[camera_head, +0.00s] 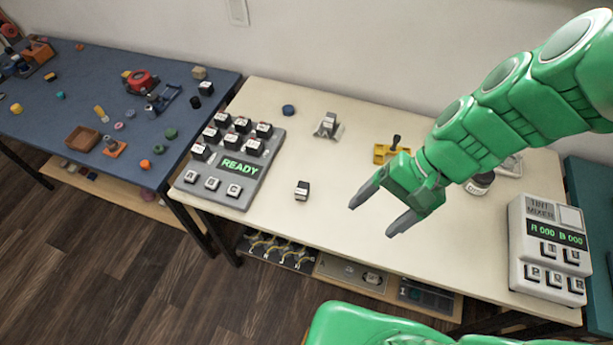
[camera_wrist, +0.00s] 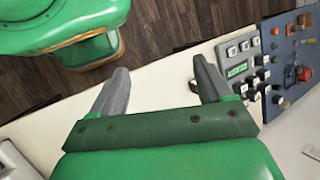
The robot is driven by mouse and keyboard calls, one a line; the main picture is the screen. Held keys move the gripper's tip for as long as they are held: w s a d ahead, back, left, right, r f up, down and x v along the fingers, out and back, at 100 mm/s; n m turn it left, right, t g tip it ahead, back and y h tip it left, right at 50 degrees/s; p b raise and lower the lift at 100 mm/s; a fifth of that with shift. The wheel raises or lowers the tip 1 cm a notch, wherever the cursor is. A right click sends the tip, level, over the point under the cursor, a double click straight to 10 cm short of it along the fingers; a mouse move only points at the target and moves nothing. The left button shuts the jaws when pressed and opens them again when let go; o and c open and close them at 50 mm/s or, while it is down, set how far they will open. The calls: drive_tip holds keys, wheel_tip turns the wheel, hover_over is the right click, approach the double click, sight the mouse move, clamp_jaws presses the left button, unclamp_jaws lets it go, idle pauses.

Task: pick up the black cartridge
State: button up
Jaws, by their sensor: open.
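A small black cartridge (camera_head: 302,190) with a pale label stands alone on the cream table, right of the grey READY board (camera_head: 231,170). Several similar dark blocks sit in the board's upper part. My gripper (camera_head: 373,219) is open and empty above the table's front part, to the right of the lone cartridge and apart from it. In the wrist view my gripper (camera_wrist: 162,72) shows its two grey fingers spread wide, with bare table and floor between them.
A tint mixer (camera_head: 548,250) stands at the table's right end. A grey metal piece (camera_head: 328,126), a blue cap (camera_head: 288,110) and a yellow tool (camera_head: 391,150) lie farther back. A cluttered blue table (camera_head: 60,120) is at left. The table around the cartridge is clear.

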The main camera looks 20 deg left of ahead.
drive_tip(key=w+a+f+m+y, duration=0.3)
drive_tip(key=w+a+f+y, duration=0.15)
drive_tip(key=a, duration=0.35)
drive_tip(key=m+t+y, duration=0.1)
drive_tip(key=m+y, duration=0.3)
drive_tip(key=m, duration=0.5)
hover_over(305, 188)
drive_tip(key=s+d, duration=0.2)
drive_tip(key=d, duration=0.3)
wheel_tip(305, 188, down, 11)
drive_tip(key=f+m, duration=0.1)
drive_tip(key=f, duration=0.1)
drive_tip(key=w+f+m+t, duration=0.1)
drive_tip(key=f+m, duration=0.1)
drive_tip(key=f, duration=0.1)
drive_tip(key=shift+w+a+f+t, duration=0.15)
drive_tip(key=shift+w+f+t, duration=0.1)
drive_tip(key=shift+f+t, duration=0.1)
drive_tip(key=shift+w+f+m, duration=0.1)
drive_tip(key=shift+f+m, duration=0.5)
drive_tip(key=shift+h+x, duration=0.25)
drive_tip(key=shift+x, duration=1.05)
drive_tip(key=shift+w+x, duration=0.15)
drive_tip(key=shift+x, duration=1.15)
drive_tip(key=shift+w+x, duration=0.2)
drive_tip(key=shift+x, duration=1.15)
drive_tip(key=shift+f, duration=0.1)
drive_tip(key=shift+c, duration=0.3)
